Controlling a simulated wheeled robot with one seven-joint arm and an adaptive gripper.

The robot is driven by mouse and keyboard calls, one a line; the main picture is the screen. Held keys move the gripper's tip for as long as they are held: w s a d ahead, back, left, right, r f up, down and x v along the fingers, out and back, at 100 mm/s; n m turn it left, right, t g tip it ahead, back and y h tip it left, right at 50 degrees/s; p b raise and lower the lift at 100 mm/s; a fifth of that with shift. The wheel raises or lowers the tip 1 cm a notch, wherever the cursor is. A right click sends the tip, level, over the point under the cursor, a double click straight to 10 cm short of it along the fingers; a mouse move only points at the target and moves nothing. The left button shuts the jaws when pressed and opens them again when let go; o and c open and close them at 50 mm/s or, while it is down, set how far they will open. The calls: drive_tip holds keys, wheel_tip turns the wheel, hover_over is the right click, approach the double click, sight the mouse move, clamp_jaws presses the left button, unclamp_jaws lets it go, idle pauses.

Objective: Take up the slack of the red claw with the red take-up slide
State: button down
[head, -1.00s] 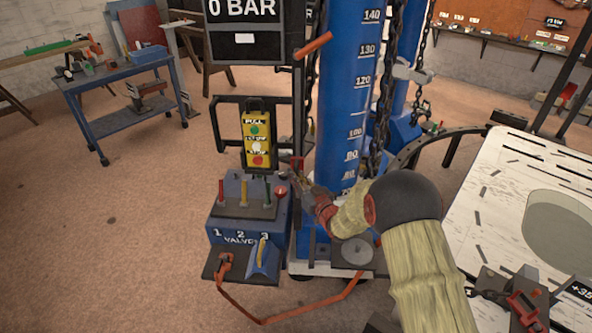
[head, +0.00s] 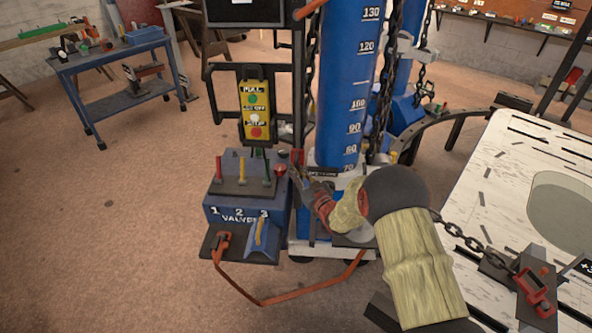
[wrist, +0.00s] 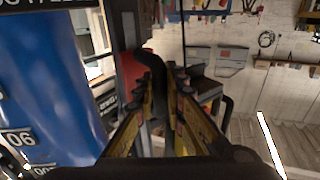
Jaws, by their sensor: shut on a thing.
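The red claw (head: 535,291) sits on the near edge of the white slotted bench (head: 500,170) at the lower right. A dark chain (head: 470,238) runs from it up and left behind my arm. The red take-up slide (head: 296,158) is on a dark upright left of the blue tower; its red body also shows in the wrist view (wrist: 129,72). My gripper (head: 301,178) is at this slide. In the wrist view my gripper's fingers (wrist: 161,84) are shut around the slide's dark bent handle (wrist: 155,68). The fingers hide part of the handle.
The blue tower (head: 343,80) with its scale and hanging chains stands beside my gripper. A blue valve box (head: 233,207) with coloured levers and a yellow button panel (head: 256,105) are to the left. An orange hose (head: 262,300) loops on the floor. Left floor is open.

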drive_tip(key=c, duration=1.8)
unclamp_jaws()
drive_tip(key=shift+s+d+f, duration=0.1)
drive_tip(key=shift+s+f, duration=0.05)
drive_tip(key=shift+f, duration=0.4)
drive_tip(key=shift+s+f, duration=0.15)
drive_tip(key=shift+f, duration=0.35)
drive_tip(key=shift+c, duration=0.2)
drive_tip(key=shift+d, duration=0.1)
drive_tip(key=r+v, duration=0.1)
drive_tip(key=v, duration=1)
drive_tip(key=shift+s, duration=0.3)
drive_tip(key=shift+d+r, duration=0.1)
